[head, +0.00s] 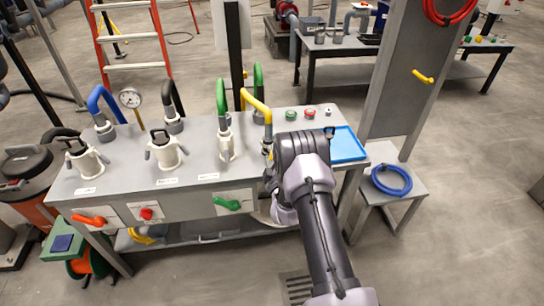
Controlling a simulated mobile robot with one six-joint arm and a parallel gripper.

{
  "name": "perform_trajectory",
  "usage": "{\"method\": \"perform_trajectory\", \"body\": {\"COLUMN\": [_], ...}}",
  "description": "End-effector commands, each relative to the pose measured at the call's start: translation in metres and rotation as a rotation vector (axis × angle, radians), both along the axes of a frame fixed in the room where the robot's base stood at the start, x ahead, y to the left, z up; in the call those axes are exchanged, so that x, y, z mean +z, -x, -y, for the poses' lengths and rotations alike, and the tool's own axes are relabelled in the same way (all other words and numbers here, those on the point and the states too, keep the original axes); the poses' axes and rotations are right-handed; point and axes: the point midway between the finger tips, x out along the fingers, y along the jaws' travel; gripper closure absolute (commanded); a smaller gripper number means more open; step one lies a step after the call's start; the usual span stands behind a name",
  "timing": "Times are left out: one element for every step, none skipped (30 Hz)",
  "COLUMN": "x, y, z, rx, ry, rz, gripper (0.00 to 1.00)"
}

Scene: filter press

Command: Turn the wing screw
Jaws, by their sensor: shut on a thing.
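My arm reaches up from the bottom of the head view to the right part of the grey bench (105,185). My gripper (268,178) shows only as a dark edge left of my wrist, by the bench's front edge and below the fitting of the yellow pipe (257,106). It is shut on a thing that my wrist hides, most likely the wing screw. I cannot make out the wing screw itself or how it is turned.
White clamp fittings, a gauge (130,98) and blue, black and green pipes stand on the bench. A blue tray (347,146) and red and green buttons lie near my wrist. A grey post (398,80) and a stool with a blue hose (391,181) stand right. The right floor is clear.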

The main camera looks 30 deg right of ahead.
Motion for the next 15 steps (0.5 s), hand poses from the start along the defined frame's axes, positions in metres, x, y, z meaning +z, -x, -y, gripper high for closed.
{"method": "perform_trajectory", "body": {"x": [-0.0011,-0.0011,-0.0011,-0.001,-0.001,-0.001,-0.001,-0.001,-0.001,-0.001,-0.0009,-0.0009,-0.0009,-0.001,-0.001], "y": [0.0005,0.0005,0.0005,0.0005,0.0005,0.0005,0.0005,0.0005,0.0005,0.0005,0.0005,0.0005,0.0005,0.0005,0.0005], "z": [-0.0006,-0.0006,-0.0006,-0.0006,-0.0006,-0.0006,-0.0006,-0.0006,-0.0006,-0.0006,-0.0005,-0.0005,-0.0005,-0.0004,-0.0004], "rx": [0.001,0.001,0.001,0.001,0.001,0.001,0.001,0.001,0.001,0.001,0.001,0.001,0.001,0.0,0.0], "ry": [-0.04,-0.068,-0.104,-0.131,-0.159,-0.195,-0.223,-0.251,-0.286,-0.314,-0.342,-0.377,-0.405,-0.432,-0.469], "rz": [0.009,0.017,0.027,0.035,0.043,0.053,0.061,0.069,0.079,0.087,0.095,0.106,0.114,0.121,0.132], "gripper": [0.99,0.99,0.99,0.99,0.99,0.99,0.99,0.99,0.99,0.99,0.99,0.99,0.99,0.99,0.99]}}
